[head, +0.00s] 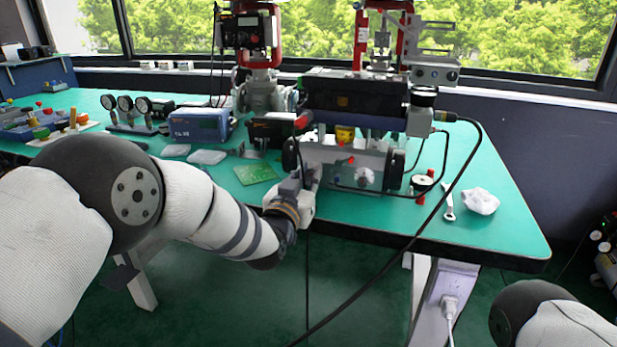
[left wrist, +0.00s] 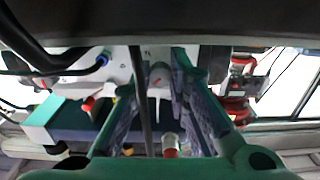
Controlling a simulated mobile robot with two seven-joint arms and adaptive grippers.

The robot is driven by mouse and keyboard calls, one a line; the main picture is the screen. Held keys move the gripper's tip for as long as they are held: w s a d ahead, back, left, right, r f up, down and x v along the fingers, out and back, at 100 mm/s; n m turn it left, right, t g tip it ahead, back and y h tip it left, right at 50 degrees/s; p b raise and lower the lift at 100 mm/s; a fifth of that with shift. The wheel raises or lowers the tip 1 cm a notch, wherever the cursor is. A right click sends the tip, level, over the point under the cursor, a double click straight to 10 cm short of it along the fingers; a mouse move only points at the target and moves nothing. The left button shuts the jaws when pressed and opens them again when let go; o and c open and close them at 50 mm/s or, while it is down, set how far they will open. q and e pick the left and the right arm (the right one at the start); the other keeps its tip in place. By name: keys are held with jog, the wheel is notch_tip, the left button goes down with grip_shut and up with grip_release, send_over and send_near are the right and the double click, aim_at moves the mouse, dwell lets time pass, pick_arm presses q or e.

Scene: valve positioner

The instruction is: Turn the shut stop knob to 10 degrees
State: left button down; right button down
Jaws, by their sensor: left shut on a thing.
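The valve positioner (head: 340,165) is a grey-white panel unit at the bench's front edge. One white knob (head: 365,177) with a red mark shows on the right of its front, free of my grippers. My left gripper (head: 308,180) is at the left part of the front and hides what lies behind it. My right gripper is out of view.
A black cable (head: 420,225) hangs across the front right of the bench. A green circuit board (head: 255,173), a wrench (head: 448,203) and a white cloth (head: 480,201) lie on the green bench (head: 515,225). Gauges (head: 125,105) and a blue instrument (head: 198,124) stand on the left.

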pick_arm(q)
jog(key=c, duration=1.5)
grip_release()
jog(key=v, duration=1.2)
